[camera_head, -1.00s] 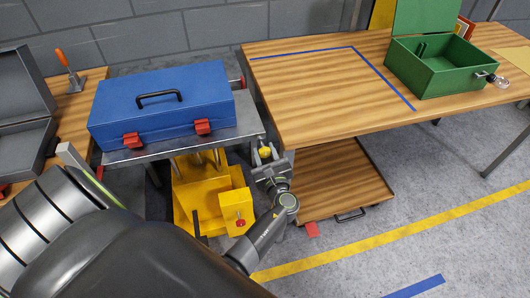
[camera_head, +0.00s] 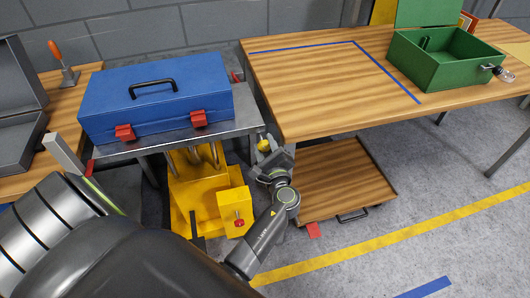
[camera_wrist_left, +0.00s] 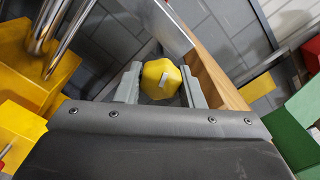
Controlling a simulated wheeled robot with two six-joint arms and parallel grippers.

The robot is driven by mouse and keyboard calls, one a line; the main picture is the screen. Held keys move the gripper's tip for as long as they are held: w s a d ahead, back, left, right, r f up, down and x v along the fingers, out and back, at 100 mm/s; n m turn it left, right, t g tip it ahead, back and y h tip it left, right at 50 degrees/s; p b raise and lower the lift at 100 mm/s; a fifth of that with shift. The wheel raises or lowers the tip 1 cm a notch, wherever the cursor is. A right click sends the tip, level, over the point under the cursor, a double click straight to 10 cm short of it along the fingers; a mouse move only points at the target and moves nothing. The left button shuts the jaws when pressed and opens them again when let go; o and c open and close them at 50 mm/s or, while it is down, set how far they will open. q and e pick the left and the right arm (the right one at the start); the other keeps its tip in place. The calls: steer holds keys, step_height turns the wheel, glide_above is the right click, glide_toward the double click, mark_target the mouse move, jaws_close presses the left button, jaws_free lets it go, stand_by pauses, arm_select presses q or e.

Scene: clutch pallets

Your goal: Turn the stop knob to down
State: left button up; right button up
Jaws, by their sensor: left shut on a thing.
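The stop knob looks to be the yellow lobed knob (camera_wrist_left: 160,79) with a pale bar mark across its face. It sits between the two grey fingers of my left gripper (camera_wrist_left: 161,84) in the left wrist view. In the head view the knob (camera_head: 264,145) shows small and partly covered, beside the right end of the metal-topped stand. My left gripper (camera_head: 268,152) is shut on it there, with its body tilted. The way the mark points relative to down cannot be told from these views. My right gripper is not in view.
A blue toolbox (camera_head: 157,98) stands on the metal stand (camera_head: 243,124). Below is yellow equipment (camera_head: 203,205) with a red knob (camera_head: 239,221). A wooden table (camera_head: 320,95) carries an open green box (camera_head: 435,70). A low wooden drawer or tray (camera_head: 345,180) lies below it.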

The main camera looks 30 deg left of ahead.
arm_select(q)
steer(key=n+b, duration=0.5)
steer(key=shift+f+n, duration=0.1)
steer(key=shift+n, duration=0.2)
steer(key=n+b, duration=0.4)
steer(key=n, duration=0.1)
steer(key=shift+b, duration=0.3)
steer(key=shift+r+n+b, duration=0.3)
steer(key=shift+n+b, duration=0.15)
steer(key=shift+n, duration=0.25)
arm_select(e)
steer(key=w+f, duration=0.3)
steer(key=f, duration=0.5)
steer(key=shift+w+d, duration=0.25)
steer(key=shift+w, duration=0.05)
arm_select(q)
steer(key=shift+n, duration=0.3)
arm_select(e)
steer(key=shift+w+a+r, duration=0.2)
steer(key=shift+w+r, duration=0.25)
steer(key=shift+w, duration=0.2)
arm_select(q)
steer(key=o, duration=1)
steer(key=shift+d+f, duration=0.1)
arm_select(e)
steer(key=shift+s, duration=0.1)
